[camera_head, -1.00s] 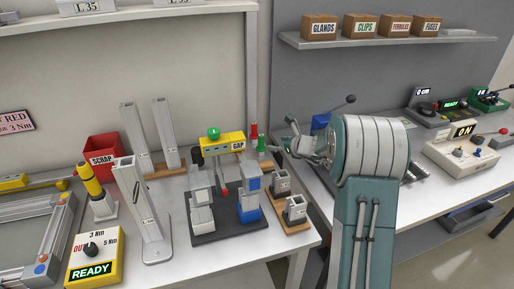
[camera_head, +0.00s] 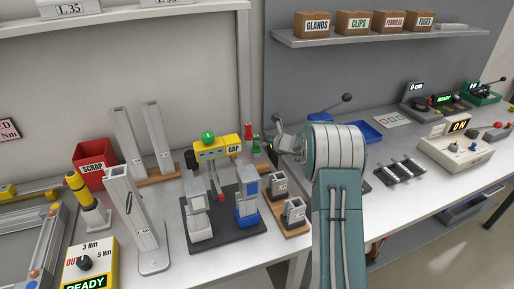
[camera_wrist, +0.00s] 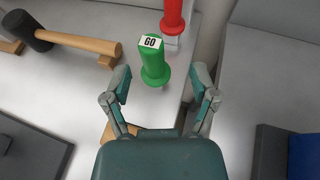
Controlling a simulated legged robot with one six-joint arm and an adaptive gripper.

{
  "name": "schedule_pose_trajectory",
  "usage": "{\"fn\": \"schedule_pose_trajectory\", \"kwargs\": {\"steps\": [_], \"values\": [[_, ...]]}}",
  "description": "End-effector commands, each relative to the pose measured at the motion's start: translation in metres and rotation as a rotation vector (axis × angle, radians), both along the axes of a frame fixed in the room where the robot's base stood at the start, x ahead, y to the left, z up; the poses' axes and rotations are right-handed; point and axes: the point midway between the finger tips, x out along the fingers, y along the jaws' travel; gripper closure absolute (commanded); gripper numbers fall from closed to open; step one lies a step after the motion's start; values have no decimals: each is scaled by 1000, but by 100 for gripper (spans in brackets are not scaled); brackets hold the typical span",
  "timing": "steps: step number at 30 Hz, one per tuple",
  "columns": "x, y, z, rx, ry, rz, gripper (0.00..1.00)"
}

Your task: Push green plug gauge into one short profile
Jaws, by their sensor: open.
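The green plug gauge (camera_wrist: 154,62), labelled GO, stands upright in the wrist view, just ahead of my gripper (camera_wrist: 162,76). My gripper is open and empty, with the gauge's lower end near the gap between its fingertips, closer to the left one; contact is not clear. In the head view the green gauge (camera_head: 256,146) stands just left of my gripper (camera_head: 273,138). Two short grey profiles, a rear one (camera_head: 279,184) and a front one (camera_head: 294,211), stand upright on a wooden base at the table's right side.
A red gauge (camera_wrist: 173,14) stands behind the green one. A black-headed mallet (camera_wrist: 75,43) lies to the left. Tall profiles (camera_head: 128,145) stand further left. A gap separates the two benches.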

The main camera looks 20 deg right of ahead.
Motion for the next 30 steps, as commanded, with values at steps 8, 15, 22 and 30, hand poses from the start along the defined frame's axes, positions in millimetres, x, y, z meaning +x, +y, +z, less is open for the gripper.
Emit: {"fn": "schedule_pose_trajectory", "kwargs": {"steps": [8,15,22,30], "values": [[34,15,-13,0,0,2,25],[37,15,-14,0,1,1,25],[37,15,-14,0,1,1,100],[37,16,-14,-1,0,1,100]]}}
